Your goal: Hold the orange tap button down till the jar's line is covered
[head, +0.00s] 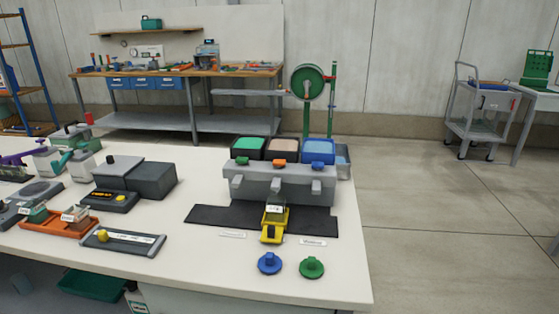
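The grey tap block (262,186) stands on the white table with three spouts on its front. The orange tap button (279,163) is on its top, in the middle, between a green button (242,160) and a blue button (316,165). A small clear jar (275,207) with a pale label stands in a yellow holder (272,233) in front of the middle spout. The jar's line and any liquid in it are too small to tell. Neither of my grippers shows, and nothing is seen touching the orange button.
Three tanks with green (249,144), beige (283,146) and blue (318,148) tops stand behind the block. A dark mat (213,215) lies under it. Blue (269,263) and green (312,267) knobbed pieces lie in front. Trays and devices crowd the table's left.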

